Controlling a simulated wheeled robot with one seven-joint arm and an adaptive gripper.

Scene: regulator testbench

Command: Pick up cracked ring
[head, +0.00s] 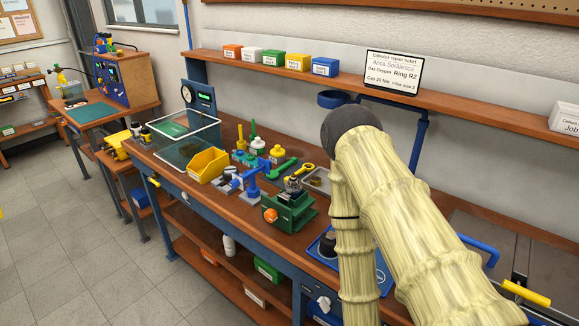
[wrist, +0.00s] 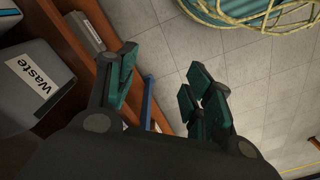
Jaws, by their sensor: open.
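I cannot pick out a cracked ring in either view. In the head view, a green vise (head: 289,210) on the workbench (head: 236,133) holds a small metal part (head: 293,184) upright. A small grey tray (head: 317,180) behind it holds something round and brownish, too small to make out and partly hidden by my arm. My gripper (wrist: 158,88) shows in the wrist view, its dark green finger pads spread apart with nothing between them. It hangs over the floor, away from the bench top items. In the head view my gripper is not visible.
A grey bin labelled Waste (wrist: 38,80) is left of my gripper. A coiled yellow hose (wrist: 255,12) lies at the top. On the bench are a yellow bin (head: 208,165), a blue stand (head: 252,178) and a blue mat (head: 322,246). A wall shelf (head: 230,62) runs behind.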

